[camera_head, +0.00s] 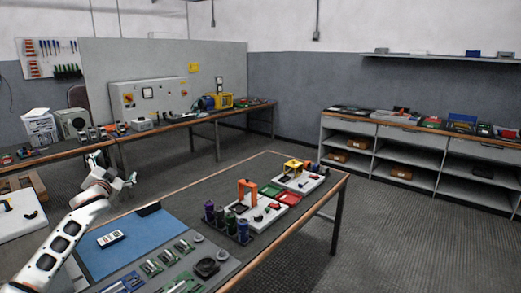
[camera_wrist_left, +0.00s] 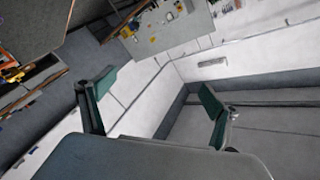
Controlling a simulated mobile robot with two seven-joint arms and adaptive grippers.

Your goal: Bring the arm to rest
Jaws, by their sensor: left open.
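My left arm (camera_head: 62,243) reaches up from the lower left in the head view. Its gripper (camera_head: 116,170) is raised at the left, over the near edge of the back bench as seen in the picture. It looks clear of the bench and the table. In the left wrist view the two fingers of my left gripper (camera_wrist_left: 155,97) stand wide apart with dark green pads. Nothing is between them; wall and floor show beyond. My right gripper is in neither view.
The near table has a blue mat (camera_head: 122,242) with a white meter (camera_head: 111,238), several capacitors (camera_head: 226,221), circuit boards (camera_head: 183,246) and an orange-framed fixture (camera_head: 248,190). A bench with a control panel (camera_head: 148,93) stands behind. Shelves (camera_head: 405,165) stand right. Floor between is clear.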

